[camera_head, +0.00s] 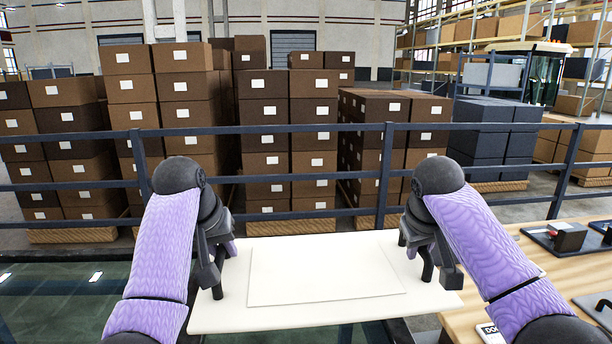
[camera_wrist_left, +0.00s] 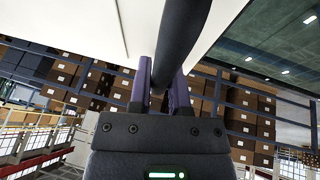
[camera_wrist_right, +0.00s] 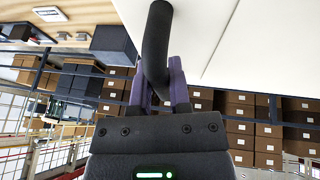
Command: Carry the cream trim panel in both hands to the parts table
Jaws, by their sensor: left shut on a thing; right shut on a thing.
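The cream trim panel (camera_head: 325,318) is held roughly level in front of me, with a flat raised rectangle on its top. It has a dark handle at each end. My left gripper (camera_head: 217,262) is shut on the left handle (camera_wrist_left: 182,45), and my right gripper (camera_head: 434,262) is shut on the right handle (camera_wrist_right: 156,45). The panel also shows in the left wrist view (camera_wrist_left: 140,25) and the right wrist view (camera_wrist_right: 200,28). The parts table (camera_head: 545,272) has a light wood top at the right. The panel's right end appears close to or over the table's left edge; the gap below is unclear.
Dark trays with parts (camera_head: 568,238) and a white label card (camera_head: 490,333) are on the table. A dark glassy surface (camera_head: 65,305) lies at the left. A dark railing (camera_head: 330,128) runs behind, with stacked boxes (camera_head: 265,110) beyond.

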